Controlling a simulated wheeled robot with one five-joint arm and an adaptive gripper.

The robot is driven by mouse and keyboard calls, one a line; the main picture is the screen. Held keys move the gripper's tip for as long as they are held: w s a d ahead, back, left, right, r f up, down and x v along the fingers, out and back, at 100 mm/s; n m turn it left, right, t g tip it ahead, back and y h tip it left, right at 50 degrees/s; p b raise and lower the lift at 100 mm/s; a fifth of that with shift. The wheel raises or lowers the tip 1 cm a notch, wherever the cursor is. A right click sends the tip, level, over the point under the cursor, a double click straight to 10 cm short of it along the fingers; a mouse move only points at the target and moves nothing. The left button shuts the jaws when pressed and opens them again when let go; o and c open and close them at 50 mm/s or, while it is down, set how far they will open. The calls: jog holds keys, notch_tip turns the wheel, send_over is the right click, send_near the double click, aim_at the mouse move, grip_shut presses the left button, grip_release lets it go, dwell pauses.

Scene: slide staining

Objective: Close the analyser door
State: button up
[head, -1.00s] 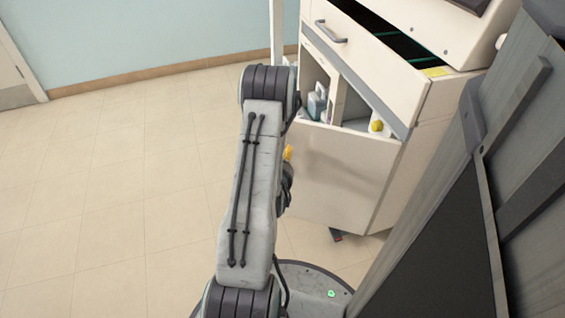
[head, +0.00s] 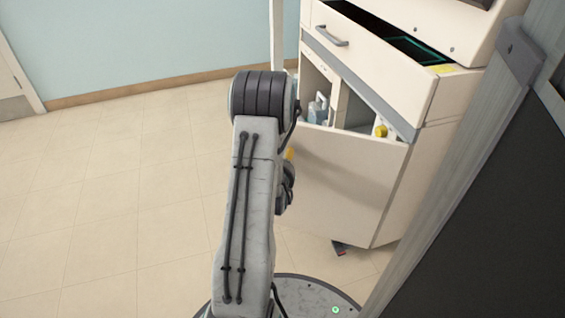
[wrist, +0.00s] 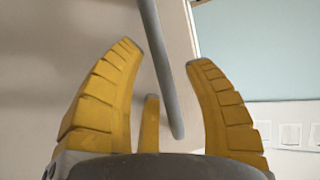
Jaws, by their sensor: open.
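The cream cabinet-like analyser (head: 335,195) stands at the right of the head view. Its upper front panel (head: 385,70) with a grey bar handle (head: 331,36) stands out from the body, with a dark gap behind its top edge. I take this panel for the door. A yellow part of my gripper shows beside my arm in the head view; the rest is hidden. In the wrist view my gripper (wrist: 168,52) is open. A grey bar (wrist: 163,75) runs between its yellow fingers, apart from both; I cannot tell whether it is the handle.
Below the panel, an open compartment holds a small grey-blue item (head: 318,108) and a yellow-capped item (head: 381,130). The tiled floor (head: 100,190) at left is clear up to the blue wall (head: 160,45). Pale wall plates (wrist: 290,134) show in the wrist view.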

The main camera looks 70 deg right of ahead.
dwell(0.3)
grip_shut()
dwell(0.3)
